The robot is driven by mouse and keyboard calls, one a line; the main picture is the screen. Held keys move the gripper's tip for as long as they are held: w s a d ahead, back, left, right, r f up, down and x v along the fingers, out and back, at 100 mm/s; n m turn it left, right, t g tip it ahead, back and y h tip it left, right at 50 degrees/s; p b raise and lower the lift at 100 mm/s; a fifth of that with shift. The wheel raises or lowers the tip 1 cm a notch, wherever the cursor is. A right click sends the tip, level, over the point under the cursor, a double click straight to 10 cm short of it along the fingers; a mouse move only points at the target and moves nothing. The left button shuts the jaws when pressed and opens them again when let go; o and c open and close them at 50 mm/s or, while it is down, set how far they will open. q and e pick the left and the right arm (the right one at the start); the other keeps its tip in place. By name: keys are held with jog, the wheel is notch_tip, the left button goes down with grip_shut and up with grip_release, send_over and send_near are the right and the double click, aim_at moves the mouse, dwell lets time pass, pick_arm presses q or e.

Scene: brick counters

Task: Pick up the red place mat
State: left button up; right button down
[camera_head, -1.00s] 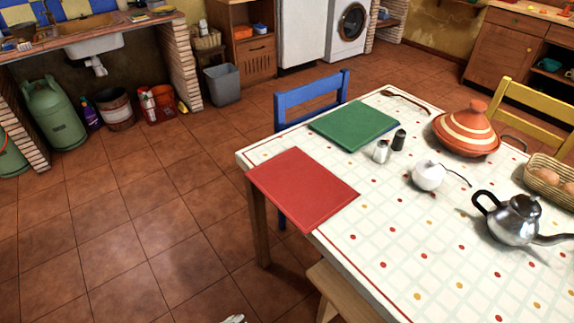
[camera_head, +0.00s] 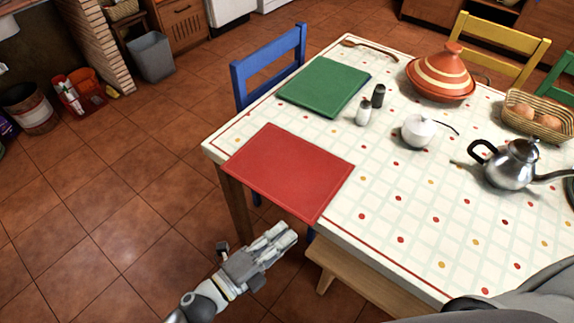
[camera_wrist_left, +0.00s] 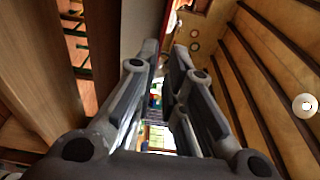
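The red place mat (camera_head: 290,172) lies flat on the table's left near corner, and its left edge reaches the table edge. In the head view my left gripper (camera_head: 286,236) is just below the mat's near edge in the picture, off the tabletop and apart from the mat. Its fingers point toward the table. In the left wrist view my left gripper (camera_wrist_left: 166,48) shows two fingers with a gap between them and nothing held. The mat cannot be made out in the wrist view. My right gripper is not in view.
The patterned table (camera_head: 385,215) also holds a green mat (camera_head: 325,87), shakers (camera_head: 363,113), a white sugar bowl (camera_head: 418,130), a tagine (camera_head: 440,75), a kettle (camera_head: 510,163) and an egg basket (camera_head: 538,118). A blue chair (camera_head: 268,65) and wooden bench (camera_head: 365,278) flank it.

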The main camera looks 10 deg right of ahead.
aim_at(300, 219)
pick_arm(q)
jog(key=x, duration=0.5)
jog(key=shift+w, duration=0.2)
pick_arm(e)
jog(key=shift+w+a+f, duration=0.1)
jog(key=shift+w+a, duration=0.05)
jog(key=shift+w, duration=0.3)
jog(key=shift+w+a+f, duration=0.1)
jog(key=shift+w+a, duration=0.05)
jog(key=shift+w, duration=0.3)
pick_arm(q)
grip_shut()
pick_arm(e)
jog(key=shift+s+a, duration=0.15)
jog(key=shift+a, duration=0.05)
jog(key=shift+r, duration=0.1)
